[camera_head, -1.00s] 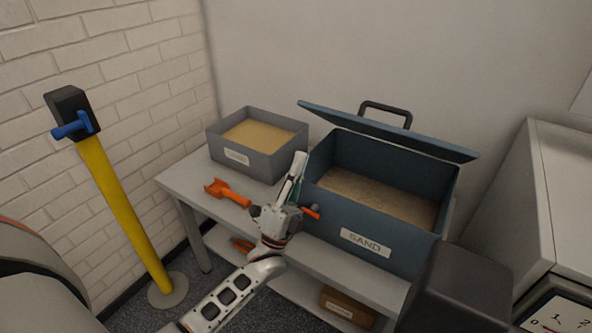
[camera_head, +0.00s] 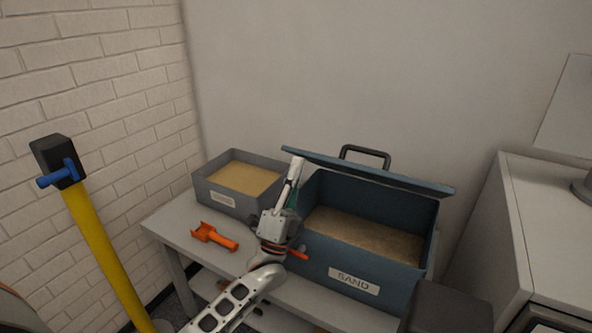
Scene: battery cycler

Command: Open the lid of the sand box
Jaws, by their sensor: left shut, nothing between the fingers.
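The sand box (camera_head: 400,277) is a blue bin with a "SAND" label, standing on a grey bench. Its lid (camera_head: 405,182) is raised and tilted up at the back, with a black handle (camera_head: 366,150) above it. Sand (camera_head: 365,235) shows inside. My left gripper (camera_head: 297,165) is at the left end of the box, pointing up, its tip near the lid's left end. It is shut and empty. I cannot tell whether it touches the lid. My right gripper is not in view.
A grey open box of sand (camera_head: 212,196) stands left of the blue box. An orange scoop (camera_head: 215,236) lies on the bench (camera_head: 165,224). A yellow post (camera_head: 100,250) with a blue handle stands at left. A white cabinet (camera_head: 545,220) is at right.

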